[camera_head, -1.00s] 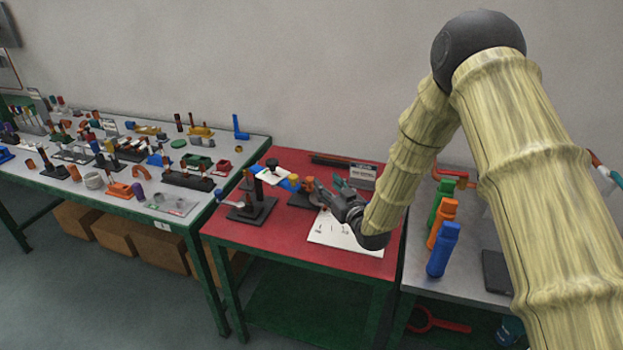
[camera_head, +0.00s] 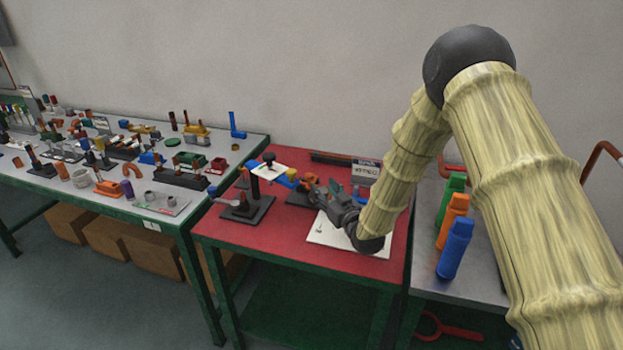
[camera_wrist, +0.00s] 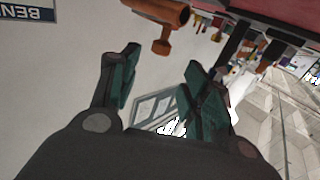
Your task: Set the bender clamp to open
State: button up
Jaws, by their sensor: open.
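The bender shows on the red table in the head view, with orange parts (camera_head: 308,181) and a blue part beside them. Which part is the clamp I cannot tell for certain. An orange piece with a short downward stub also shows in the wrist view (camera_wrist: 165,22), above and beyond the fingers. My gripper (camera_head: 334,190) is just right of the orange parts, over the table. In the wrist view my gripper (camera_wrist: 160,78) has its green-padded fingers apart, with nothing between them. Contact with the bender is not visible.
A sign (camera_head: 366,171) stands behind my gripper, and a white sheet (camera_head: 330,236) lies below. A black-based stand (camera_head: 246,211) is to the left. Blue, orange and green bottles (camera_head: 455,248) stand on the grey table at right. The left table is crowded with small parts.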

aim_at(312, 177)
jog(key=p+x, duration=0.1)
jog(key=x, duration=0.8)
jog(key=shift+p, duration=0.3)
grip_shut()
